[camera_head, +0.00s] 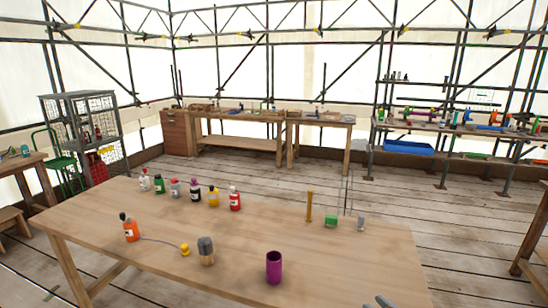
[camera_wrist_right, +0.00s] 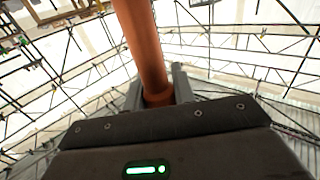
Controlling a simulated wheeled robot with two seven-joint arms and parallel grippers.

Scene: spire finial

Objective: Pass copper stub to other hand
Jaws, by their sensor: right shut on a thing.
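The copper stub (camera_wrist_right: 143,45) is a smooth orange-brown rod in the right wrist view. It runs from the top edge down between the fingers of my right gripper (camera_wrist_right: 158,92), which is shut on it. The far end of the stub is cut off by the frame edge. In the head view only grey tips of my right gripper (camera_head: 378,302) show at the bottom edge, over the front right of the wooden table (camera_head: 130,190). The stub cannot be made out there. My left gripper is in neither view.
On the table stand a purple cup (camera_head: 274,268), a grey-topped wooden piece (camera_head: 206,252), an orange bottle (camera_head: 130,228), a yellow piece (camera_head: 185,249), a thin gold post (camera_head: 309,206) and a green block (camera_head: 331,221). Several bottles line the back left.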

